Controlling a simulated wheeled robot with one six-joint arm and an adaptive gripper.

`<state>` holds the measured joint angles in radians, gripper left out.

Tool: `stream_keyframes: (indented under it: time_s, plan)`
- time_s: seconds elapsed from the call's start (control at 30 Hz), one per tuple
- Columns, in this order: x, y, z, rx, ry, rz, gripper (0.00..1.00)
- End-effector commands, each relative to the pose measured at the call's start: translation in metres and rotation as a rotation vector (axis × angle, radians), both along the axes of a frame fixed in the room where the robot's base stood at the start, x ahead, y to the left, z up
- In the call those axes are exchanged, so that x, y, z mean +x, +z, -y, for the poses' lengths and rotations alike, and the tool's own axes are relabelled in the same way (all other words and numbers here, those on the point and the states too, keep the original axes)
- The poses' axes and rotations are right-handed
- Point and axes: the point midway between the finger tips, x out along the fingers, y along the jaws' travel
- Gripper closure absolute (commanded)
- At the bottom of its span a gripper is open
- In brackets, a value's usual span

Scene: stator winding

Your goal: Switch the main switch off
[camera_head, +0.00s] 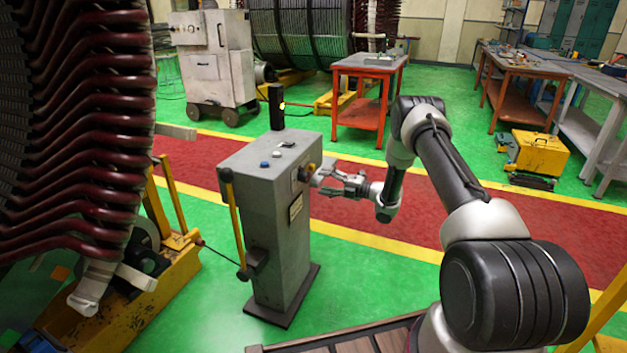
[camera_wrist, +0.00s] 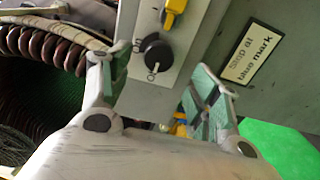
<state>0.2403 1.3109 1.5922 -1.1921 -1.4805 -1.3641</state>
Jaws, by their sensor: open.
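A grey control pedestal (camera_head: 268,215) stands left of centre in the head view, and its right side panel faces my gripper (camera_head: 326,181). In the wrist view, a black rotary knob (camera_wrist: 156,53) sits on a light plate with small lettering beside and below it; I cannot tell its setting for certain. Which one is the main switch is not labelled legibly. My gripper (camera_wrist: 153,80) is open and empty, with its green-padded fingers on either side of the knob in the picture, apparently not touching it.
A sign reading "Stop at blue mark" (camera_wrist: 249,49) is right of the knob. The pedestal top has buttons and a black signal post (camera_head: 277,107). A large coil (camera_head: 85,130) stands at the left. A red table (camera_head: 368,66) is behind.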

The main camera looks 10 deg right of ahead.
Motion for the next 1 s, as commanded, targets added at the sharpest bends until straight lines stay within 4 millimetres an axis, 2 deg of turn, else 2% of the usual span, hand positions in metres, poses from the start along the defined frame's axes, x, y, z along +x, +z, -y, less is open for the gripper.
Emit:
stream_keyframes:
  time_s: [0.1, 0.3, 0.87, 0.97, 1.0]
  plan:
    - [-0.014, 0.000, 0.020, 0.000, -0.002, -0.002, 0.38]
    - [-0.027, 0.000, 0.037, 0.001, -0.001, -0.001, 0.38]
    - [-0.029, -0.002, 0.040, 0.017, -0.001, -0.036, 0.38]
    - [-0.023, -0.030, 0.048, -0.008, -0.050, -0.196, 0.38]
    - [-0.021, -0.048, 0.056, -0.024, -0.099, -0.288, 0.38]
